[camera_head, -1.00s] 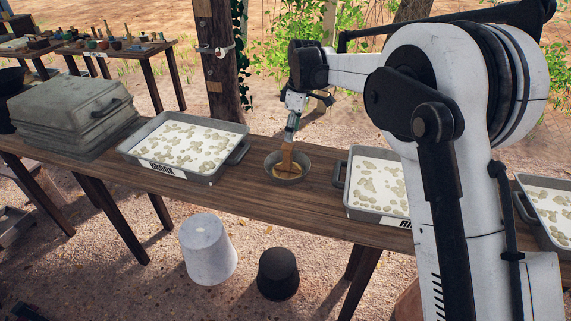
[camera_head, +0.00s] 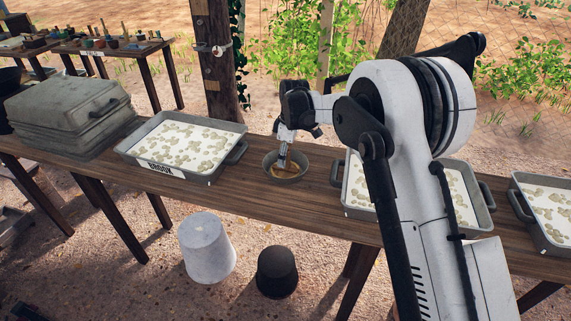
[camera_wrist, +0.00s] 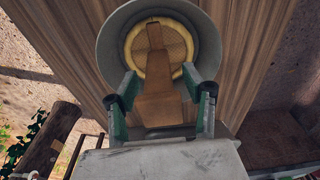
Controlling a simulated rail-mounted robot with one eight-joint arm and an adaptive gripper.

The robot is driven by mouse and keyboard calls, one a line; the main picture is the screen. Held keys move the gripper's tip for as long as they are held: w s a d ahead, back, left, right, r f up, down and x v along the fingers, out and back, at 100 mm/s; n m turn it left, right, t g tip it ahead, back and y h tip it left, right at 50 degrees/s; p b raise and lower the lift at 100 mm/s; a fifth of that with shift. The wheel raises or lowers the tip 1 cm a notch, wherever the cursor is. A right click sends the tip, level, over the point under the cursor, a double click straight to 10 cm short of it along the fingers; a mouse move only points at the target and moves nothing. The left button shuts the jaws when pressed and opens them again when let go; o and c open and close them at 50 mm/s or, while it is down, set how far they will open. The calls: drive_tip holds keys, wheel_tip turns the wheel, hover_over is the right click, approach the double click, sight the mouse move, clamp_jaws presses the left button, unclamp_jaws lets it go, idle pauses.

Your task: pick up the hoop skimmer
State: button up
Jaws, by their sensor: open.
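The hoop skimmer (camera_wrist: 158,99) is in the wrist view: a round mesh in a yellow hoop with a flat brown wooden handle. Its hoop lies in a grey metal bowl (camera_wrist: 111,40), and its handle points back toward my gripper. My gripper (camera_wrist: 159,76) is open, with one finger on each side of the handle and a visible gap at both sides. In the head view my gripper (camera_head: 283,163) is low over the bowl (camera_head: 270,163) and hides most of the handle; a little of the skimmer (camera_head: 286,172) shows inside the bowl.
The bowl stands on a long wooden table (camera_head: 250,200). A labelled tray (camera_head: 237,156) of white liquid is left of it, another tray (camera_head: 482,217) to its right behind my arm. Stacked grey lidded trays (camera_head: 75,115) stand at far left. Buckets (camera_head: 207,248) are on the ground.

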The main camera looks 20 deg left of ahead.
clamp_jaws()
idle(0.4)
drive_tip(key=shift+r, duration=0.45)
drive_tip(key=r, duration=0.3)
drive_tip(key=shift+s+a+r+b, duration=0.1)
drive_tip(key=shift+s+r+b, duration=0.15)
drive_tip(key=shift+b, duration=0.05)
drive_tip(key=s+a+r, duration=0.5)
drive_tip(key=s+r, duration=0.1)
drive_tip(key=s, duration=0.4)
drive_tip(key=shift+r+b, duration=0.3)
drive_tip(key=shift+b, duration=0.1)
